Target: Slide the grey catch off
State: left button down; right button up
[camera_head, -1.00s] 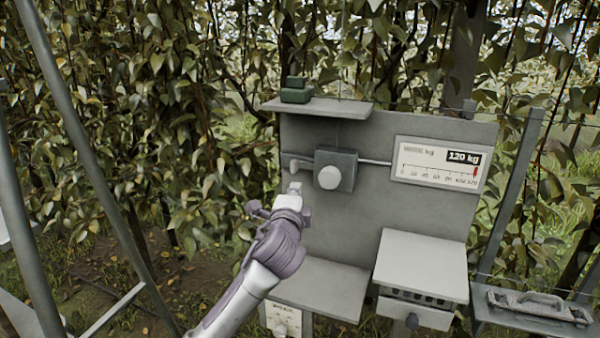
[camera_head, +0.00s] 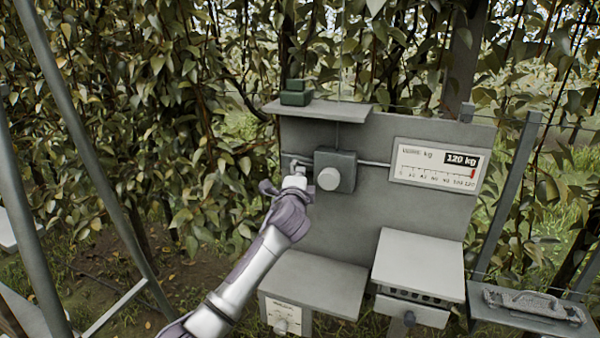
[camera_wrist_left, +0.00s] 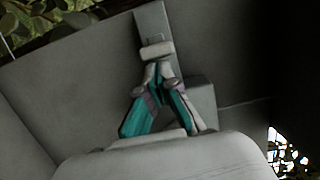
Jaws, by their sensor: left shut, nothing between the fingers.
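The grey catch (camera_head: 294,160) is a small light piece on the upright board (camera_head: 390,125), just left of a dark box (camera_head: 346,158) with a round pale knob (camera_head: 328,179). In the left wrist view the catch looks like a pale block (camera_wrist_left: 157,50) just beyond the fingertips. My left gripper (camera_head: 298,172) is shut and empty, with its tips right at the catch's lower side and partly covering it. In the left wrist view the fingers (camera_wrist_left: 158,70) meet at their tips; I cannot tell whether they touch the catch. My right gripper is not in view.
A gauge plate (camera_head: 437,166) reading 120 kg sits right of the box, joined by a thin rod. A small shelf (camera_head: 335,111) with a green block (camera_head: 296,93) is above. A lower shelf (camera_head: 310,280) and a pale box (camera_head: 418,262) jut out below.

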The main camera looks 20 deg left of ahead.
pick_arm(q)
jog(key=shift+w, duration=0.1)
jog(key=a+p, duration=0.1)
jog(key=a, duration=0.2)
jog(key=shift+a, duration=0.4)
dwell(0.4)
